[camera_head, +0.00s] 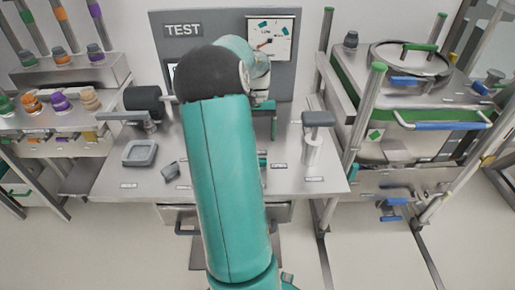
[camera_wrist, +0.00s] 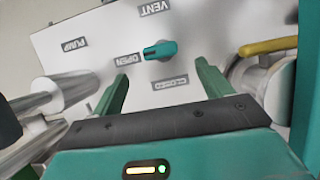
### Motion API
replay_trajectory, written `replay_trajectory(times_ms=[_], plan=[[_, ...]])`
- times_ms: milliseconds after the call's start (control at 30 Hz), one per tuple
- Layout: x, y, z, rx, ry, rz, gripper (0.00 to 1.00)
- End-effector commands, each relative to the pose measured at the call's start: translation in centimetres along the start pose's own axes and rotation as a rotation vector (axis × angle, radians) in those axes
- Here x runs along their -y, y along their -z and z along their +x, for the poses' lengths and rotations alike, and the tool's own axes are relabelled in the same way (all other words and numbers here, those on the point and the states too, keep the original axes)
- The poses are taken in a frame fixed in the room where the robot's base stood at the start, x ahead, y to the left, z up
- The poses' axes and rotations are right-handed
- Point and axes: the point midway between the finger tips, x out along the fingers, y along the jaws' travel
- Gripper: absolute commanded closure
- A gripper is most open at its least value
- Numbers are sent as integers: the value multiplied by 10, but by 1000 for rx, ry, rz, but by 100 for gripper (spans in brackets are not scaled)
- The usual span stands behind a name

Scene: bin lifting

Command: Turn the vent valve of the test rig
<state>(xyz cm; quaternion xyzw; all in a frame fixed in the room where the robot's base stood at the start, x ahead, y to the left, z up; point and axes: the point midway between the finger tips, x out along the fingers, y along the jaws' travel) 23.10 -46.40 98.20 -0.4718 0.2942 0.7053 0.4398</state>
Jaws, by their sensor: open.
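The vent valve's teal knob (camera_wrist: 160,50) shows in the wrist view on a white panel (camera_wrist: 215,30) with upside-down labels. VENT, PUMP and OPEN can be read; another label is too blurred to read. The knob's pointer end lies toward the OPEN label. My gripper (camera_wrist: 160,82) is open, with one teal finger either side of the knob's line. The knob sits just beyond the fingertips, apart from them, with nothing held. In the head view my arm covers the valve, and the test rig (camera_head: 170,55) rises behind it with a TEST sign and a dial gauge (camera_head: 270,40).
A steel cart with a lidded vessel (camera_head: 410,60) stands at right. In the wrist view, metal cylinders lie at left and a yellow handle (camera_wrist: 268,46) at right.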

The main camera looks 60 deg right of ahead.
Motion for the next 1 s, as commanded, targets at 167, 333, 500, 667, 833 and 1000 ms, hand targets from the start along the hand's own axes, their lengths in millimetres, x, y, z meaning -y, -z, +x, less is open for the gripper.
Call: replay_trajectory(times_ms=[167, 333, 500, 667, 833, 1000], plan=[[0, 1, -36, -2, 0, 1, 22], [0, 0, -53, -1, 0, 1, 22], [0, 0, -57, 0, 1, 1, 22], [0, 0, -56, 0, 1, 1, 22], [0, 0, -56, 0, 1, 1, 22], [0, 0, -56, -1, 1, 0, 22]])
